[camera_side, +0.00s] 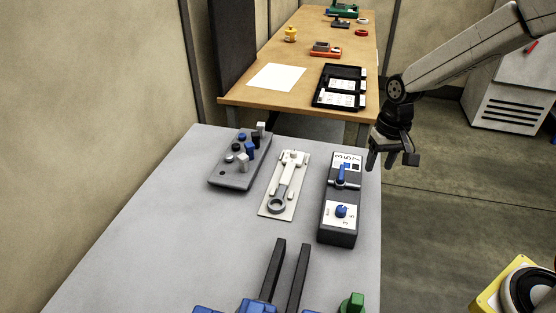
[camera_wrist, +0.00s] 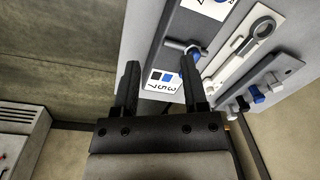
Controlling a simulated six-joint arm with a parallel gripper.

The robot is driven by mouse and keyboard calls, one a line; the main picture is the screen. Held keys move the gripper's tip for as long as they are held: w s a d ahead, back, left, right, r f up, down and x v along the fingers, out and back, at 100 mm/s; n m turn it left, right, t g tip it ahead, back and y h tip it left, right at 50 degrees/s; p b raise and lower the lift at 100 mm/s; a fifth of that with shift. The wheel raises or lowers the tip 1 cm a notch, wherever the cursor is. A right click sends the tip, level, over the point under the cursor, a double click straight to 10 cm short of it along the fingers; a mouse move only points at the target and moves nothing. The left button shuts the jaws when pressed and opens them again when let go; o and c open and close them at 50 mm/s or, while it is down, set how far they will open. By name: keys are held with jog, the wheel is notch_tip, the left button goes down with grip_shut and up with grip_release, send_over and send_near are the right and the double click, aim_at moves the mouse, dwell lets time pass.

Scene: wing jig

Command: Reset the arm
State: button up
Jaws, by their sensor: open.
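My gripper (camera_side: 388,160) hangs from my arm at the right edge of the grey table, just beyond the far right corner of the dark control box. Its fingers are apart with nothing between them. In the wrist view the open fingers of my gripper (camera_wrist: 160,85) point toward the box (camera_wrist: 152,45). The dark control box (camera_side: 338,236) lies on the table with a blue-handled lever, a blue knob and white printed labels on its top. My gripper is apart from it.
The grey table (camera_side: 150,220) also holds a white plate with a ring-ended wrench (camera_side: 277,205) and a grey block with several pegs (camera_side: 232,180). Two dark bars (camera_side: 272,270) stand at the near edge. A wooden table (camera_side: 290,105) stands behind.

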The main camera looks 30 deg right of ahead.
jog(key=s+f+n+t, duration=0.1)
jog(key=s+n+t, duration=0.1)
jog(key=s, duration=0.8)
jog(key=shift+a+n+h, duration=0.3)
jog(key=shift+n+h, duration=0.1)
jog(key=shift+n, duration=0.5)
jog(key=shift+f, duration=0.1)
